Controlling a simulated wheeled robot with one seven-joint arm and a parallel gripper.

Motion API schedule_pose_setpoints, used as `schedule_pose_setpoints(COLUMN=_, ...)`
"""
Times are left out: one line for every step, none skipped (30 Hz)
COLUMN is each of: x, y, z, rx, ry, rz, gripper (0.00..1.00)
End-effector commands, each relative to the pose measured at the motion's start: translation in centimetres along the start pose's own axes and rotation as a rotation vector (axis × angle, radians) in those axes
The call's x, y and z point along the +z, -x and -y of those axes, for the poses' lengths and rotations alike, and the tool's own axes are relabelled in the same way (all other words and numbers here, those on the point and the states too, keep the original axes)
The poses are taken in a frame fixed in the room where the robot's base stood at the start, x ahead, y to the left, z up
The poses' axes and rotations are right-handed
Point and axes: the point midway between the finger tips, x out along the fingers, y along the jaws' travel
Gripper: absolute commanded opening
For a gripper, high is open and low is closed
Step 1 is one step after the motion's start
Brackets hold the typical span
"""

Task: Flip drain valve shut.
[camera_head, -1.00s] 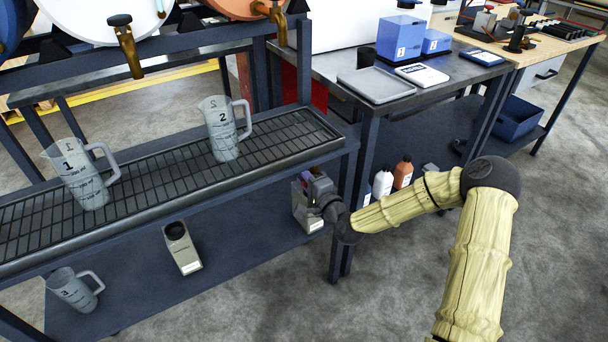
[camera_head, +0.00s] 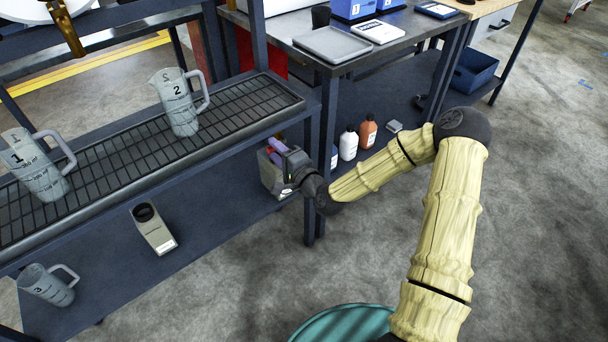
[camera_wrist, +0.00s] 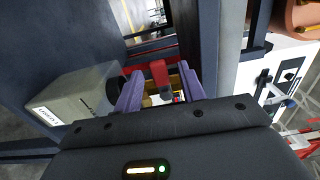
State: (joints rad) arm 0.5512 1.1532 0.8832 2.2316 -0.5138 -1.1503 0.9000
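In the wrist view, a small red piece (camera_wrist: 160,72) with brass-yellow parts (camera_wrist: 152,101) and a dark round part shows between my purple fingers. It looks like the drain valve and its handle, but its lever position is unclear. My gripper (camera_wrist: 161,84) is open, one finger on each side of these parts; whether it touches them cannot be told. In the head view, my gripper (camera_head: 276,151) is low beside the right end of the drip-tray rack, just above a grey box. No valve can be made out in that view.
The grey box (camera_head: 279,181) stands on the lower shelf (camera_head: 210,215) and shows left in the wrist view (camera_wrist: 75,98). Jugs 1 (camera_head: 36,172) and 2 (camera_head: 180,108) stand on the drip tray (camera_head: 120,158). Bottles (camera_head: 348,144) stand right of the rack leg. Open floor lies in front.

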Motion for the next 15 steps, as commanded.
schedule_pose_setpoints(x=-0.1, y=1.1, z=0.1, rx=0.003, ry=-0.003, rz=-0.001, gripper=0.4)
schedule_pose_setpoints(x=-0.1, y=1.7, z=0.1, rx=0.002, ry=-0.003, rz=-0.002, gripper=0.4)
schedule_pose_setpoints(x=0.0, y=2.5, z=0.1, rx=0.003, ry=-0.004, rz=0.0, gripper=0.4)
schedule_pose_setpoints(x=-0.1, y=3.1, z=0.1, rx=0.003, ry=-0.004, rz=-0.002, gripper=0.4)
schedule_pose_setpoints(x=-0.1, y=3.7, z=0.1, rx=0.003, ry=-0.003, rz=-0.002, gripper=0.4)
schedule_pose_setpoints(x=0.0, y=4.5, z=0.1, rx=0.003, ry=-0.003, rz=0.0, gripper=0.4)
schedule_pose_setpoints(x=-0.1, y=5.1, z=0.1, rx=0.003, ry=-0.004, rz=-0.002, gripper=0.4)
schedule_pose_setpoints(x=-0.1, y=5.8, z=0.0, rx=0.003, ry=-0.004, rz=-0.003, gripper=0.4)
schedule_pose_setpoints(x=0.0, y=6.5, z=0.0, rx=0.003, ry=-0.004, rz=-0.001, gripper=0.4)
schedule_pose_setpoints(x=0.0, y=7.2, z=0.0, rx=0.003, ry=-0.004, rz=-0.001, gripper=0.4)
schedule_pose_setpoints(x=-0.1, y=7.7, z=0.1, rx=0.003, ry=-0.004, rz=-0.002, gripper=0.4)
schedule_pose_setpoints(x=-0.1, y=8.5, z=0.0, rx=0.003, ry=-0.004, rz=-0.002, gripper=0.4)
schedule_pose_setpoints(x=-0.1, y=9.2, z=0.0, rx=0.004, ry=-0.004, rz=-0.002, gripper=0.4)
schedule_pose_setpoints(x=-0.1, y=9.7, z=0.0, rx=0.004, ry=-0.004, rz=-0.002, gripper=0.4)
schedule_pose_setpoints(x=0.0, y=10.6, z=0.1, rx=0.002, ry=-0.005, rz=-0.002, gripper=0.4)
